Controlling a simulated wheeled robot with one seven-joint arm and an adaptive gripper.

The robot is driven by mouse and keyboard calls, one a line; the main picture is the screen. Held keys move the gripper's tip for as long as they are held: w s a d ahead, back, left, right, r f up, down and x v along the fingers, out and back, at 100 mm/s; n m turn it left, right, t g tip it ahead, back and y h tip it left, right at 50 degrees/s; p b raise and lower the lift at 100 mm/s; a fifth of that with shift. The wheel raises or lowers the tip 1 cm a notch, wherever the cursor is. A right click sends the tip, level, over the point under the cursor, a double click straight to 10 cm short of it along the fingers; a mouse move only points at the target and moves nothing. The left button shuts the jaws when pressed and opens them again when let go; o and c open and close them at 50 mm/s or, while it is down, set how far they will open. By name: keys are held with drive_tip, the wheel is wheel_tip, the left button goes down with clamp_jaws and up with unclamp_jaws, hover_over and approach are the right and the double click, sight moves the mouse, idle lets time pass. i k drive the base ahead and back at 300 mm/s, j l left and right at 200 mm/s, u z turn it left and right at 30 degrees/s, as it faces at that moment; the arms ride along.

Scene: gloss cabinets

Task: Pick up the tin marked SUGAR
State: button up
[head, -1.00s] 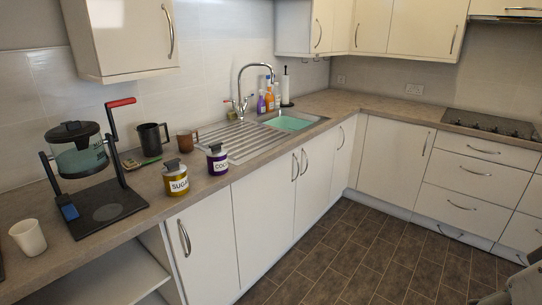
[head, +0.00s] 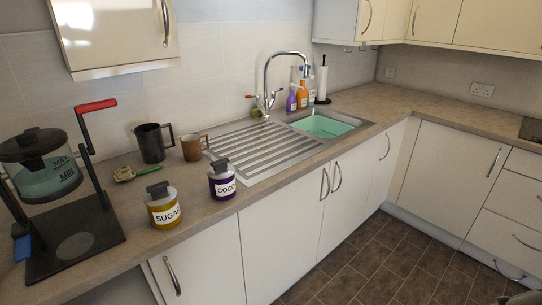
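The tin marked SUGAR (head: 163,207) stands upright near the front edge of the worktop. It has a yellow body, a white label and a grey lid with a raised dark handle. A similar purple tin marked COCO, its last letters turned away (head: 222,181), stands a little to its right, apart from it. My gripper is not clearly visible; only a small grey part shows at the bottom right corner, and I cannot tell what it is.
A coffee maker (head: 45,170) with a red handle stands left of the tins. A black mug (head: 150,143), a brown mug (head: 191,148) and a small item are behind them. The draining board (head: 245,150) and sink (head: 322,125) lie to the right. The floor (head: 380,260) in front is clear.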

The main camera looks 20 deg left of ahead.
sight(166, 217)
drive_tip(key=i+u, duration=0.2)
drive_tip(key=u, duration=0.15)
drive_tip(key=i+l+u, duration=0.15)
drive_tip(key=u, duration=0.25)
drive_tip(key=i+l+u, duration=0.1)
drive_tip(key=u, duration=0.35)
drive_tip(key=i+l+u, duration=0.15)
drive_tip(key=u, duration=0.3)
drive_tip(key=i+l+u, duration=0.1)
drive_tip(key=u, duration=0.3)
drive_tip(key=l+u, duration=0.3)
drive_tip(key=u, duration=0.15)
drive_tip(key=i, duration=0.05)
